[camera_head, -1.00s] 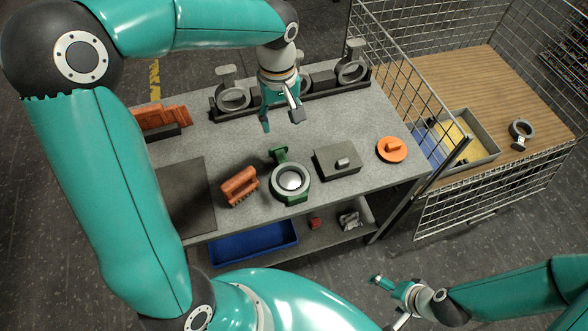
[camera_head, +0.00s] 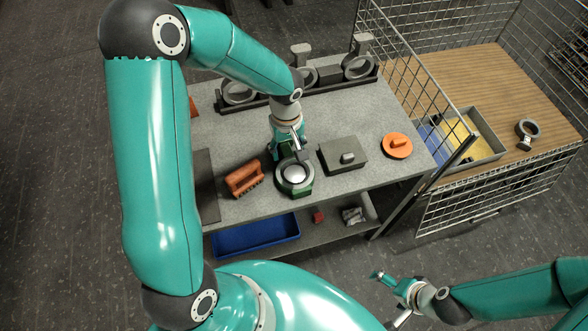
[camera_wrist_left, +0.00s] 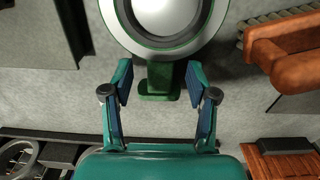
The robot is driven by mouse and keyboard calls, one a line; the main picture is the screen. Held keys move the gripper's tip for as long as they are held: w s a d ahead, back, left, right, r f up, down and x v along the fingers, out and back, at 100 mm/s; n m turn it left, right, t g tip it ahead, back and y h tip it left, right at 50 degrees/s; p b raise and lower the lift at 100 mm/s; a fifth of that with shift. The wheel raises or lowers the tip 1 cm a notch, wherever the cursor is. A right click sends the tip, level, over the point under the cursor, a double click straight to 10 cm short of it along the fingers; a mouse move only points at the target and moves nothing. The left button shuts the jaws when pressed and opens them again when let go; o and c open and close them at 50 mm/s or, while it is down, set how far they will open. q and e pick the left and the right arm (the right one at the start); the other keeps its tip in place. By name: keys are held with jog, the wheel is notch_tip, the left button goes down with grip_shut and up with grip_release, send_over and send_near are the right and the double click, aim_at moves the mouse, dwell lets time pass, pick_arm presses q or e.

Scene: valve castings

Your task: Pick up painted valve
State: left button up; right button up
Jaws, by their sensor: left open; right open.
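The painted valve (camera_head: 295,176), a round body with green paint and a silver disc in its middle, lies on the grey table. In the left wrist view the valve (camera_wrist_left: 168,14) is cut off by the top edge, and its green stem (camera_wrist_left: 160,82) points towards my left gripper. My left gripper (camera_head: 288,153) is open over the stem; in the left wrist view my left gripper (camera_wrist_left: 159,72) has one finger each side of the stem, with gaps. In the head view it partly hides the stem. My right gripper (camera_head: 389,299) is open and empty, away from the table.
An orange-brown brush-like block (camera_head: 244,179) lies left of the valve and a grey box (camera_head: 343,155) right of it. An orange disc (camera_head: 397,145) lies further right. A rack (camera_head: 262,101) with grey castings stands behind. A wire-mesh fence (camera_head: 415,90) borders the right side.

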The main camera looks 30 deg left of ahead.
pick_arm(q)
notch_tip(320, 180, down, 2)
grip_shut()
dwell(0.4)
jog(key=shift+w+r, duration=0.15)
